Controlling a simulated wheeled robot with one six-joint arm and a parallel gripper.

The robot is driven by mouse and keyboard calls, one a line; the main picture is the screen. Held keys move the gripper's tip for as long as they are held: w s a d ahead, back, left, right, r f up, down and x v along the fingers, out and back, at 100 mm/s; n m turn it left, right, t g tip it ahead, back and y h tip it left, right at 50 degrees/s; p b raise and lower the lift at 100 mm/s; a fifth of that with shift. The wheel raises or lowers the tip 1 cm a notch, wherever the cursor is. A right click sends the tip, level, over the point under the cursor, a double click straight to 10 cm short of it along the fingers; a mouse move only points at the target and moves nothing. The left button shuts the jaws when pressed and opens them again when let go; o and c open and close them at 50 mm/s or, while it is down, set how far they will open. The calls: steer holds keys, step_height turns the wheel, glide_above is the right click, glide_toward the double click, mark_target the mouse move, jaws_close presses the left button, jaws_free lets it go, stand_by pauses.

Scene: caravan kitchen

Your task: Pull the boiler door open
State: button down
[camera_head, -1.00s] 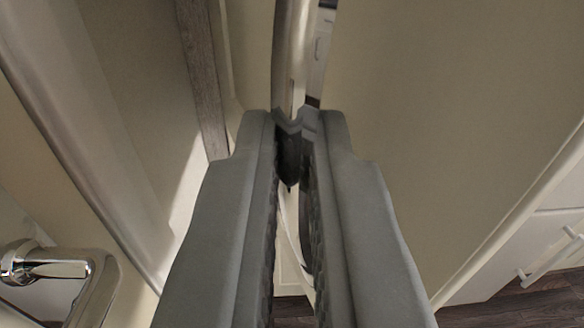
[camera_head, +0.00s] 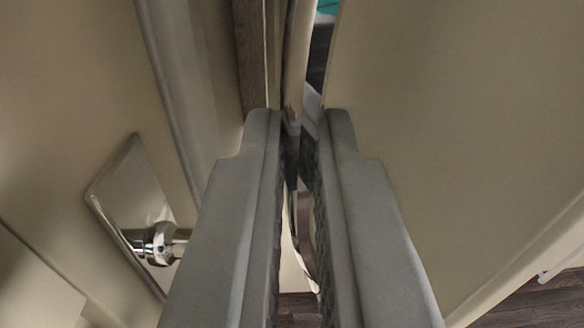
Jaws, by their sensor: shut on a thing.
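The boiler door appears to be the large plain cream panel (camera_head: 450,120) filling the right side. My gripper (camera_head: 305,125) is in the middle, its two grey fingers pointing up the picture and shut on a narrow upright part at the panel's left edge. Which part of the door this is, handle or rim, I cannot tell, since the fingers hide most of it. A pale curved strip (camera_head: 298,60) runs up from the fingertips. A thin dark gap with a teal patch shows between that strip and the panel.
At left is another cream surface with a chrome latch (camera_head: 155,245) on a shiny plate (camera_head: 125,185), close to my left finger. A grey-brown wooden post (camera_head: 250,50) stands behind the fingertips. Dark wood floor (camera_head: 535,305) shows at lower right.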

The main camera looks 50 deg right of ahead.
steer(key=c, duration=2)
jaws_free()
steer(key=shift+d+r, duration=0.1)
steer(key=shift+d, duration=0.1)
steer(key=shift+o, duration=0.8)
steer(key=shift+w+d, duration=0.15)
steer(key=shift+d, duration=0.1)
steer(key=shift+a, duration=0.1)
steer(key=shift+s+a, duration=0.2)
steer(key=shift+a, duration=0.05)
steer(key=v, duration=1.6)
steer(key=shift+s+a, duration=0.25)
steer(key=shift+a, duration=0.05)
steer(key=shift+s, duration=0.1)
